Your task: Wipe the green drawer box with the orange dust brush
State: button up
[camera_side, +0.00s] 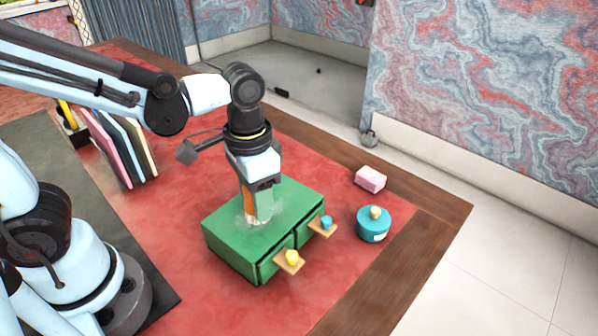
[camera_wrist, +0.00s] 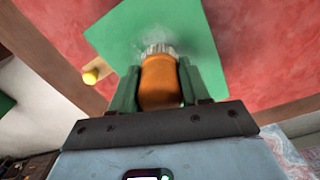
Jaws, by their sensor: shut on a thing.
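The green drawer box (camera_side: 228,231) sits on the red leather desk top, with two drawer fronts bearing yellow and blue knobs on its near right side. Its green top (camera_wrist: 205,30) fills the upper middle of the wrist view. The orange dust brush (camera_wrist: 160,82) is upright between my fingers, and its pale bristles (camera_wrist: 158,48) are at the box top. A pale dusty patch shows around the bristles. My gripper (camera_side: 259,205) points down over the box and is shut on the brush. The fingers hide part of the brush handle in the side view.
A teal round container (camera_side: 373,228) with a yellowish knob and a pink block (camera_side: 370,179) stand right of the box. Upright books (camera_side: 120,148) and a pen holder (camera_side: 72,125) are at the left. The desk's wooden edge (camera_side: 440,210) lies beyond the container.

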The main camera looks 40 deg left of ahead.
jog(key=shift+s+d, duration=0.1)
jog(key=shift+s, duration=1.9)
jog(key=shift+w+a+r, duration=0.1)
jog(key=shift+w+a, duration=0.1)
jog(key=shift+w, duration=0.5)
jog(key=shift+w+a, duration=0.2)
jog(key=shift+w, duration=1.2)
jog(key=shift+w+a, duration=0.15)
jog(key=shift+w, duration=1)
jog(key=shift+w+f, duration=0.2)
jog(key=shift+w, duration=0.95)
jog(key=shift+w+a+r, duration=0.1)
jog(key=shift+w+r, duration=0.1)
jog(key=shift+w, duration=0.15)
jog(key=shift+w+a+f, duration=0.1)
jog(key=shift+w, duration=0.95)
jog(key=s, duration=0.5)
jog(key=shift+s+d+f, duration=0.1)
jog(key=shift+s+d, duration=0.15)
jog(key=shift+s, duration=0.45)
jog(key=shift+s+d, duration=0.2)
jog(key=shift+s, duration=2)
jog(key=r, duration=0.3)
jog(key=shift+s+r, duration=0.1)
jog(key=shift+s, duration=0.25)
jog(key=shift+r, duration=2.5)
